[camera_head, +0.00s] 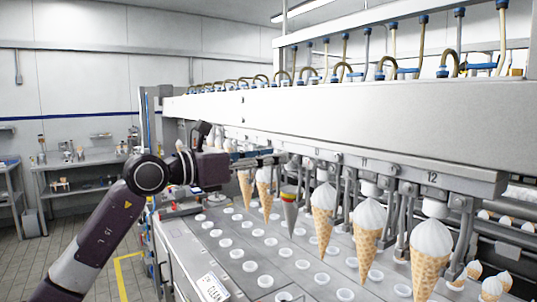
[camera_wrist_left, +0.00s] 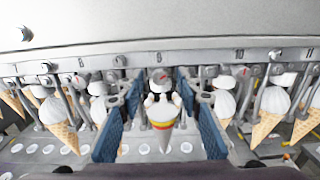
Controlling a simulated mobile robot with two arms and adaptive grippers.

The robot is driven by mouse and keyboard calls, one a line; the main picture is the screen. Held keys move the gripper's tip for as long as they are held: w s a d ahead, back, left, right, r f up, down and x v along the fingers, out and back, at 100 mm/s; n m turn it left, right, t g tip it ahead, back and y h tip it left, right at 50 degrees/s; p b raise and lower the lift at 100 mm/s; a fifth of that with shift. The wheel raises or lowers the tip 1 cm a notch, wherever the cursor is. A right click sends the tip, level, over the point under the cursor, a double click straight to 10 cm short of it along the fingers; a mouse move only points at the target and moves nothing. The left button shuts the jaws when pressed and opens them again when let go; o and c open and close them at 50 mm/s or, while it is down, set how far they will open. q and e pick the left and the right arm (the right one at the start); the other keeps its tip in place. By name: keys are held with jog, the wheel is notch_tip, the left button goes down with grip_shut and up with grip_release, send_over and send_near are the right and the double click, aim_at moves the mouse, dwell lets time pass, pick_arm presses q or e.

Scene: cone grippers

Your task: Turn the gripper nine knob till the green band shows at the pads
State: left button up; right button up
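My left gripper (camera_head: 272,160) reaches from the left to the front of the row of cone grippers. In the left wrist view its two blue pads (camera_wrist_left: 158,84) stand apart. Between them shows a small round knob with a red mark (camera_wrist_left: 160,76), apparently the gripper nine knob, as the 10 label is just to its right. I see no pad touching it. Below hangs a grey cone with coloured bands (camera_wrist_left: 163,124), also in the head view (camera_head: 290,208). Red and yellow show on it; whether green sits at the machine's pads is too small to tell. My right gripper is out of view.
Ice cream cones hang on both sides, such as one at the right (camera_head: 430,258) and one in the wrist view (camera_wrist_left: 270,112). A long white machine housing (camera_head: 350,112) runs above. A plate with round holes (camera_head: 240,276) lies below.

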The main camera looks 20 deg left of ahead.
pick_arm(q)
jog(key=shift+c, duration=0.4)
grip_shut()
jog(key=shift+n, duration=1.8)
jog(key=shift+o, duration=0.4)
grip_release()
